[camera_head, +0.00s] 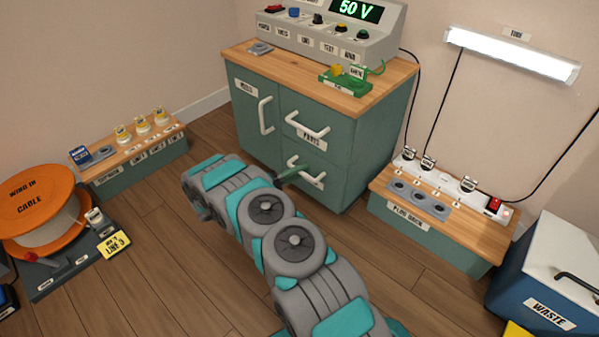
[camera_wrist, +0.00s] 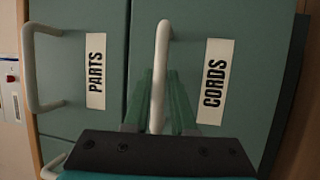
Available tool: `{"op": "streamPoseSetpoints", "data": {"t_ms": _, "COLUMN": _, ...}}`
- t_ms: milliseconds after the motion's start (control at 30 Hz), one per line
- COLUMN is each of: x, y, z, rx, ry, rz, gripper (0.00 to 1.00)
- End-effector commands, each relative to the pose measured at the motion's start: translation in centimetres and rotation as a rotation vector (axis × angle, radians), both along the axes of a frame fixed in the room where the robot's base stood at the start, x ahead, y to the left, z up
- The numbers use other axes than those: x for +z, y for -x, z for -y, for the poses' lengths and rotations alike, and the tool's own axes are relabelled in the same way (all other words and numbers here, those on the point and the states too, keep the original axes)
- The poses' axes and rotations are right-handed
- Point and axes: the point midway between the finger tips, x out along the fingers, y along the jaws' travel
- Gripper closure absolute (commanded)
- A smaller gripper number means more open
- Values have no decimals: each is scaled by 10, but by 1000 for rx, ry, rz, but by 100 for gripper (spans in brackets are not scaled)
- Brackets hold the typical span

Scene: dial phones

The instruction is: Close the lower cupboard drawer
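The teal cupboard (camera_head: 345,165) stands at the back with a wooden top. Its lower drawer (camera_head: 318,197), labelled CORDS (camera_wrist: 214,82) in the wrist view, has a white bar handle (camera_head: 306,167). The wrist view is turned sideways, with this handle (camera_wrist: 162,50) upright. My gripper (camera_wrist: 161,85) has one green finger on each side of the handle, close against it. In the head view my gripper (camera_head: 293,174) reaches the handle from the left. The drawer front looks slightly forward of the one above; how far is unclear.
The PARTS drawer (camera_head: 308,108) is above, and a tall door (camera_head: 253,108) is to its left. A low plug bench (camera_head: 432,230) stands right, a blue waste bin (camera_head: 540,285) farther right. A cable reel (camera_head: 40,205) and low bench (camera_head: 130,170) are left. Floor near the drawer is clear.

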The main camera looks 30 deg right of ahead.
Motion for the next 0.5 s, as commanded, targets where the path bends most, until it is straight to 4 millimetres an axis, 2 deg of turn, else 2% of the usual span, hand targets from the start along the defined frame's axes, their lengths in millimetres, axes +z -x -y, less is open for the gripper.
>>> {"op": "streamPoseSetpoints", "data": {"t_ms": 33, "x": 0, "y": 0, "z": 0, "rx": 0, "ry": 0, "rz": 0, "gripper": 69}}
{"op": "streamPoseSetpoints", "data": {"t_ms": 200, "x": 0, "y": 1, "z": -1, "rx": -1, "ry": 0, "rz": -1, "gripper": 53}}
{"op": "streamPoseSetpoints", "data": {"t_ms": 500, "x": -1, "y": 0, "z": -5, "rx": -1, "ry": 0, "rz": -2, "gripper": 53}}
